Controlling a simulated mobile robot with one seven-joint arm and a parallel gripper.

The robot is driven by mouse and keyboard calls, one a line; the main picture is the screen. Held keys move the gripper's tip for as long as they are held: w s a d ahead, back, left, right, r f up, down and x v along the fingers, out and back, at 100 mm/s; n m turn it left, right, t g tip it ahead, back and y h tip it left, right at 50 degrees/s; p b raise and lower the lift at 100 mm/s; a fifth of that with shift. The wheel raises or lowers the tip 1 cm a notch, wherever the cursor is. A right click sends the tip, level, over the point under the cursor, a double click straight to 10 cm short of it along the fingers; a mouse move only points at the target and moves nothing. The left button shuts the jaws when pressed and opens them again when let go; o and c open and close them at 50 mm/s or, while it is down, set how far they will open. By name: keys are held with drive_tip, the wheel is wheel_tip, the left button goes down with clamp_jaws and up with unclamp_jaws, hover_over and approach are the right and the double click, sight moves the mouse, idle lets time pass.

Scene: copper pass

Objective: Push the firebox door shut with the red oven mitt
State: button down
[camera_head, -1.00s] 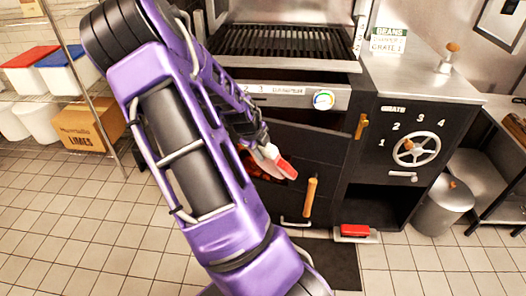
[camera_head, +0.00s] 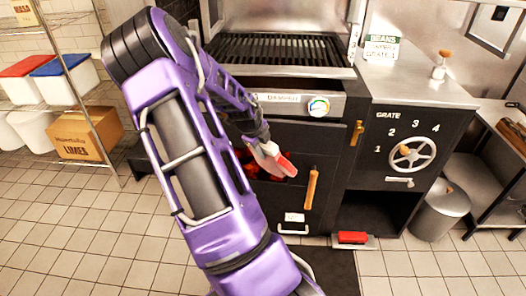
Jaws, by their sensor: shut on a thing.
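The firebox door (camera_head: 327,165) is a dark panel with an upright wooden handle (camera_head: 311,187), on the front of the black range below the grill. Glowing red embers show to its left, behind my gripper (camera_head: 270,158), so the firebox is not fully covered. My gripper is shut on the red oven mitt (camera_head: 286,167), of which a red end sticks out toward the handle. The mitt is close in front of the firebox, left of the handle. I cannot tell whether it touches the door. My purple arm hides the range's left side.
A brass latch (camera_head: 357,133) is on the front, right of the door. A grate wheel (camera_head: 412,153) and metal bin (camera_head: 439,214) are at right. A cardboard box (camera_head: 87,134) and shelf stand left.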

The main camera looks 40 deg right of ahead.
idle(0.3)
drive_tip(key=s+a+p, duration=0.1)
drive_tip(key=s+a, duration=0.3)
drive_tip(key=a, duration=0.1)
drive_tip(key=shift+s+a+p, duration=0.15)
drive_tip(key=shift+a+p, duration=0.05)
drive_tip(key=shift+p, duration=0.15)
idle(0.6)
